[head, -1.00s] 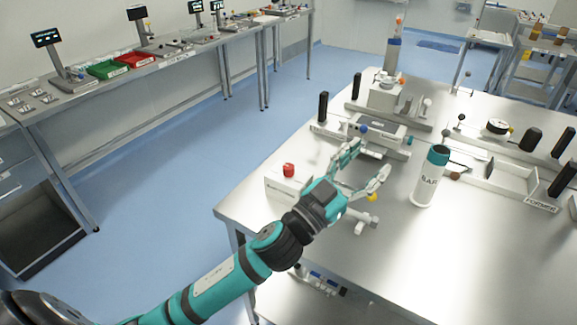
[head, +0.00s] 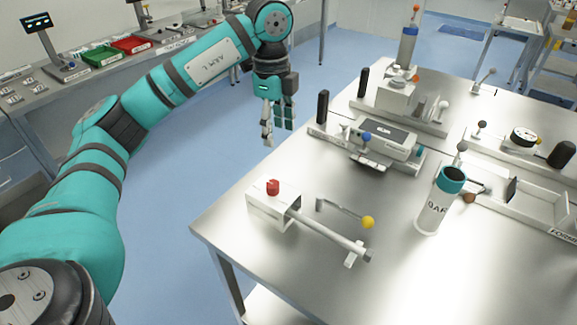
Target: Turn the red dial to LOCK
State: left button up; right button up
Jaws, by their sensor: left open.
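The red dial (head: 273,187) stands on top of a small white box (head: 268,208) near the left corner of the metal table. A metal bar runs from this box toward the right. The markings around the dial are too small to read. My left gripper (head: 277,140) hangs pointing down, above and beyond the dial in the picture, near the table's left edge. Its fingers are apart and empty, and it does not touch the dial. My right gripper is not in view.
A yellow-knobbed lever (head: 367,222) is right of the box. A teal-topped white bottle (head: 438,202) stands further right. A device with a blue knob (head: 385,140) and black upright handles (head: 322,107) are behind. The table's front middle is clear.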

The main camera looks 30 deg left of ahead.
pick_arm(q)
jog(key=a, duration=0.1)
send_over(272, 183)
notch_tip(272, 183, down, 6)
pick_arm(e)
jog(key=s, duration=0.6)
pick_arm(q)
notch_tip(272, 183, down, 7)
jog(key=shift+s+r+p, duration=0.1)
jog(key=shift+r+p, duration=0.1)
jog(key=shift+p, duration=0.45)
notch_tip(272, 183, down, 2)
jog(key=shift+f, duration=0.2)
jog(key=shift+f+p, duration=0.3)
jog(key=shift+f, duration=0.25)
jog(key=shift+d, duration=0.1)
jog(key=c, duration=0.8)
grip_shut()
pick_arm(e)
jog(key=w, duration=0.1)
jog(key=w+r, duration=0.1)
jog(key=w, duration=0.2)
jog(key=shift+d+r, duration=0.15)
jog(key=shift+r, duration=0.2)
